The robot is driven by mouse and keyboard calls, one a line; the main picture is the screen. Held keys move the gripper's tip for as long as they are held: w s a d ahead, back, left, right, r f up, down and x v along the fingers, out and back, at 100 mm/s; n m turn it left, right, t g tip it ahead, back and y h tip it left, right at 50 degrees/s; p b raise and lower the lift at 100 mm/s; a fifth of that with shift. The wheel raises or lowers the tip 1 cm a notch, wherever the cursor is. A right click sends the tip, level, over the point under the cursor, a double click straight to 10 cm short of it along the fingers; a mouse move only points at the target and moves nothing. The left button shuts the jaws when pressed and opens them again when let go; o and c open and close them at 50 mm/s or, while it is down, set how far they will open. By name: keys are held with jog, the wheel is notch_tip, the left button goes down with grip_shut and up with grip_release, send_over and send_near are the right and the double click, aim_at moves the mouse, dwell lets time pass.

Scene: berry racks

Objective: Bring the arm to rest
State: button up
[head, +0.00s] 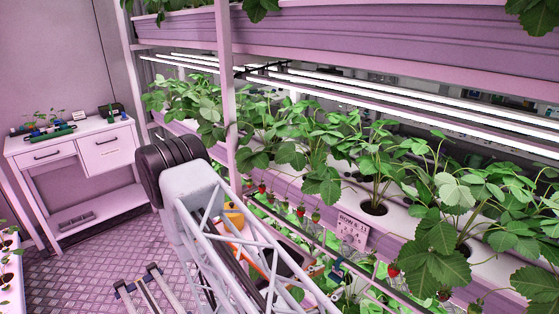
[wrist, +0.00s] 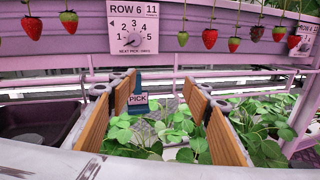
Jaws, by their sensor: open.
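My gripper (wrist: 162,88) shows in the wrist view as two brown-orange ribbed fingers, spread wide apart with nothing held between them. Strawberry leaves and a blue post with a PICK label (wrist: 137,101) show beyond and between the fingers. In the head view my pale lattice arm reaches forward and down at the lower middle, beside the rack. Orange parts (head: 235,218) show behind its struts, but the fingertips are not clear there. The white ROW 6 11 sign (wrist: 132,27) is above the gripper in the wrist view.
Red and green strawberries (wrist: 209,38) hang along the purple gutter above the gripper. A dark tray (wrist: 35,122) lies to the left.

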jog(key=s+d+r+m+g, duration=0.3)
jog(key=d+r+m+g, duration=0.1)
jog(key=r, duration=0.4)
jog(key=s+d+r+m+g, duration=0.3)
jog(key=d+r+m+g, duration=0.15)
jog(key=r, duration=0.45)
jog(key=s+d+r+m+g+y, duration=0.45)
jog(key=s+r+m, duration=0.25)
jog(key=s+r, duration=0.5)
jog(key=s+a+r+m+t+y, duration=0.3)
jog(key=s+r+y, duration=0.2)
jog(key=s+r, duration=0.2)
jog(key=s+a+r+m+t+y, duration=0.3)
jog(key=s+r+m+t+y, duration=0.1)
jog(key=s+r, duration=0.3)
jog(key=shift+s+a+t+y, duration=0.25)
jog(key=shift+s+t+y, duration=0.05)
jog(key=shift+s+y, duration=0.45)
dwell(0.7)
